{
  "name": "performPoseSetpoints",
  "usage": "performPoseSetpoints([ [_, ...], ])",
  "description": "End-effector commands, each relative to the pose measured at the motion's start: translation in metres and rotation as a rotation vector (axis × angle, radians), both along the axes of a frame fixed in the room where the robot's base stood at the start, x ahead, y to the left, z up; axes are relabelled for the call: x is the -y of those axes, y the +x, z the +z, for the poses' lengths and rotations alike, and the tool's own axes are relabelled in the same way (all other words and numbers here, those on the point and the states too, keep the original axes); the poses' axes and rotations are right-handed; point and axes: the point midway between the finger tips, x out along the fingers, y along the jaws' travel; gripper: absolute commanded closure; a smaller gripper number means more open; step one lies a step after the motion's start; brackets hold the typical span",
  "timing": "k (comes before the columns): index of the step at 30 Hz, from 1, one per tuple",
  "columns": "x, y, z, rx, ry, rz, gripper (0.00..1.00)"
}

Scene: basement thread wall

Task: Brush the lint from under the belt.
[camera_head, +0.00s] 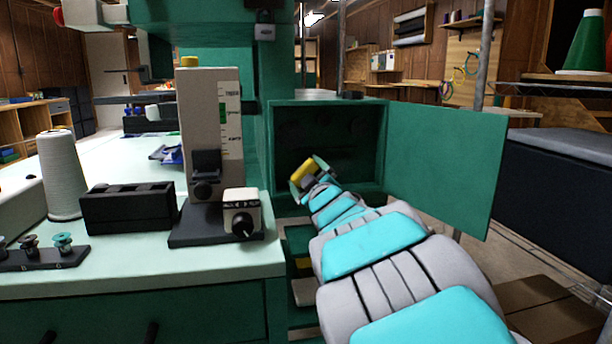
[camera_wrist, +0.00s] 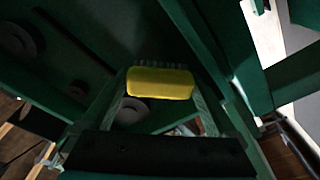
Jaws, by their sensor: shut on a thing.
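My gripper (camera_head: 311,178) is at the mouth of an open green cabinet (camera_head: 328,105) on the machine's side. In the wrist view my gripper (camera_wrist: 160,85) is shut on a yellow brush (camera_wrist: 160,83). A row of short bristles shows along the brush's far edge, pointing away from me. The brush also shows as a yellow block in the head view (camera_head: 304,171). The cabinet's inside is dark. In the wrist view a dark round part, perhaps a pulley (camera_wrist: 18,40), shows at the upper left. I cannot make out the belt or any lint.
The cabinet's green door (camera_head: 447,165) stands open to the right of my arm. On the pale tabletop at left are a white thread cone (camera_head: 62,175), a black box (camera_head: 128,207) and a tall gauge block (camera_head: 212,130). A cardboard box (camera_head: 550,312) lies low at right.

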Motion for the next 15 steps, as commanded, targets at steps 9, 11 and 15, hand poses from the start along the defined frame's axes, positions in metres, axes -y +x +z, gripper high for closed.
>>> performPoseSetpoints([
  [9,-0.0013,0.0054,0.0001,0.000,0.000,0.000,0.51],
  [11,-0.0015,0.0065,-0.0001,0.000,0.000,0.000,0.51],
  [15,-0.0005,0.0066,0.0005,-0.001,0.000,-0.001,0.51],
])
